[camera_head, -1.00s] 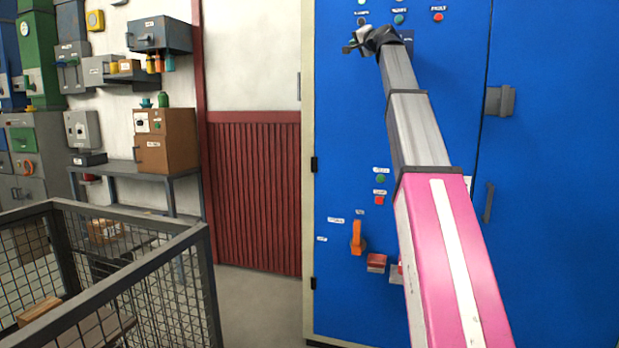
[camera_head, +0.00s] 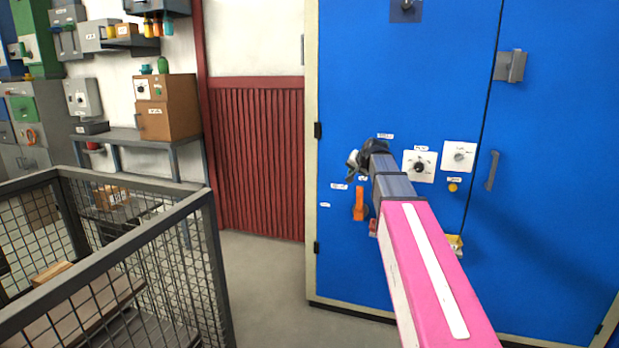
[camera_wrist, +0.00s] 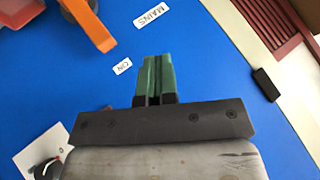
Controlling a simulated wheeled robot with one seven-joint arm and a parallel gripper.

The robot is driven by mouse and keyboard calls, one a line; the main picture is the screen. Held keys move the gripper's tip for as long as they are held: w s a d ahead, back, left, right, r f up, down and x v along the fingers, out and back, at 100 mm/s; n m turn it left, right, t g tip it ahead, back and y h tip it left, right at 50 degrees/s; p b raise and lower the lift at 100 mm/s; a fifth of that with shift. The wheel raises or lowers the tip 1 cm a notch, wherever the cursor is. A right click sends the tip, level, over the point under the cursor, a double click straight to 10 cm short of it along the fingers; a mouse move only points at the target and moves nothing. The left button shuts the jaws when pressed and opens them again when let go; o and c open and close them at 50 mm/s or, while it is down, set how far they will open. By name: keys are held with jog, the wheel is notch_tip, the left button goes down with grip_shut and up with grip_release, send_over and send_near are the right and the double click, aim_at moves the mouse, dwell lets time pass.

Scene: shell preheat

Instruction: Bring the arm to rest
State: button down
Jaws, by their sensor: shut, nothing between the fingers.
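My gripper (camera_head: 354,160) is in front of the left part of the cabinet door, above an orange handle (camera_head: 360,204). In the wrist view my gripper (camera_wrist: 154,75) shows two green fingers pressed together, with nothing held between them. The orange handle (camera_wrist: 90,22) lies beyond and to the left of the fingertips there. A label reading "MAINS" (camera_wrist: 152,14) and a label reading "ON" (camera_wrist: 122,66) are on the blue panel near it.
White dial plates (camera_head: 420,166) and a grey door handle (camera_head: 491,171) are on the cabinet, right of my gripper. A wire-mesh cart (camera_head: 180,265) stands at the lower left. A brown box (camera_head: 168,108) sits on a wall bench. Floor (camera_head: 265,280) between cart and cabinet is clear.

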jog(key=s+d+f+n+g+h, duration=0.1)
jog(key=s+f+g, duration=0.3)
jog(key=s+f, duration=1.2)
jog(key=s+d+f+n+g+h, duration=0.1)
jog(key=s+f+n+g+h, duration=0.1)
jog(key=s+f, duration=1.5)
notch_tip(320, 180, down, 2)
jog(key=g+h, duration=0.1)
jog(key=g, duration=0.1)
jog(key=shift+d+f+g, duration=0.15)
jog(key=shift+f+g, duration=0.1)
jog(key=shift+g, duration=0.15)
